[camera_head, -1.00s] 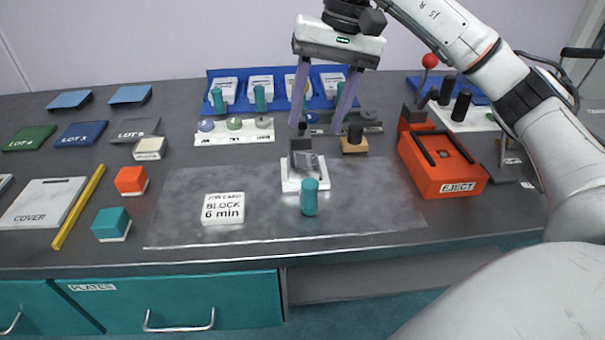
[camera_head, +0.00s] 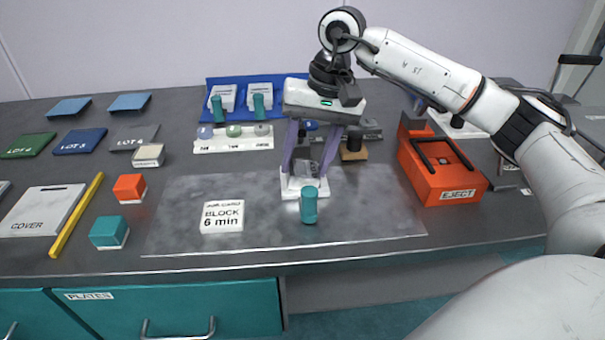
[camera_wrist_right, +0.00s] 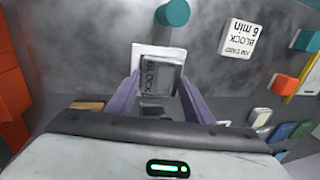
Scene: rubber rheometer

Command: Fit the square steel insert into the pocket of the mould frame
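The square steel insert (camera_wrist_right: 160,78), a dark grey block lettered BLOCK, sits at the white mould frame (camera_head: 290,191); the frame's rim also shows in the wrist view (camera_wrist_right: 165,50). I cannot tell whether the insert lies fully in the pocket or stands partly proud of it. My right gripper (camera_head: 306,168) points down with its two purple fingers on either side of the insert. It looks open, with the fingers close to the insert's sides; contact is unclear. My left gripper is out of view.
A white "BLOCK 6 min" card (camera_head: 222,217) lies left of the frame on the grey mat (camera_head: 380,215). An orange EJECT fixture (camera_head: 440,172) stands to the right. Orange (camera_head: 130,187) and teal (camera_head: 109,231) cubes are at left. A blue tray (camera_head: 240,84) is behind.

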